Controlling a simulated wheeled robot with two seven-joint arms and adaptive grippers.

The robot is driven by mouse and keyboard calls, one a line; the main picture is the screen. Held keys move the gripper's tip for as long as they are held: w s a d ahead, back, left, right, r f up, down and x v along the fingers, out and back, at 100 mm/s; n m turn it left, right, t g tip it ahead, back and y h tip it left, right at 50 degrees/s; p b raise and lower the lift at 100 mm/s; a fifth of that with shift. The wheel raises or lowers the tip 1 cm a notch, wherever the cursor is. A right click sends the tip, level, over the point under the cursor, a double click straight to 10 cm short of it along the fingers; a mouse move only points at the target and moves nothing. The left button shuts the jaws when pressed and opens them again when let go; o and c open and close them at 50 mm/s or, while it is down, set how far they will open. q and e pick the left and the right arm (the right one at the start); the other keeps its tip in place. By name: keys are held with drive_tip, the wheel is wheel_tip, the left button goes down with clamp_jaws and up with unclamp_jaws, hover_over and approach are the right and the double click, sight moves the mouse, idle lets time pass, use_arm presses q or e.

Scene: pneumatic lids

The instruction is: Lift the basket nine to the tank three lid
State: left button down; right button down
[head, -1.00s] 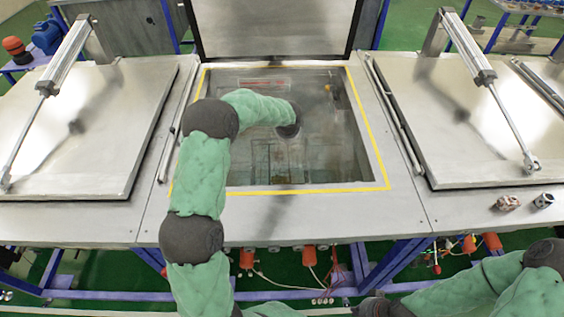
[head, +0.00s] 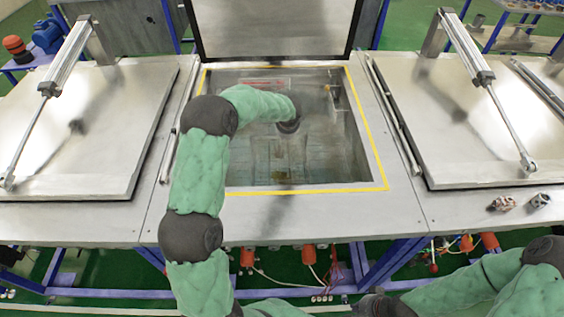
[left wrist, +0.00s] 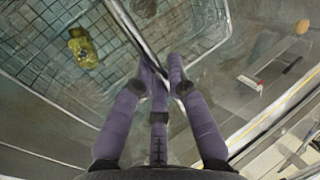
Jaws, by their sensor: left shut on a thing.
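The basket (left wrist: 75,60) is a wire-mesh basket low in the open middle tank, with a yellow object (left wrist: 84,47) inside it. In the head view it shows faintly (head: 279,158) below my left wrist. My left gripper (left wrist: 166,80) reaches down into the tank and its fingers are shut on the basket's bar or upper edge. The middle tank's raised lid (head: 275,28) stands upright behind the opening. My right gripper (head: 380,304) is low at the bottom edge of the head view, and its fingers cannot be made out. No number labels are readable.
A yellow-edged rim (head: 373,140) surrounds the tank opening. Closed metal lids with pneumatic cylinders lie on the left (head: 85,130) and right (head: 480,125). Two small metal parts (head: 503,203) lie on the front ledge at right.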

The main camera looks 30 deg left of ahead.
use_arm(q)
wheel_tip(320, 180, up, 22)
drive_tip(key=p, duration=1.4)
drive_tip(key=shift+w+p, duration=0.15)
drive_tip(key=shift+p, duration=0.15)
idle(0.5)
idle(4.2)
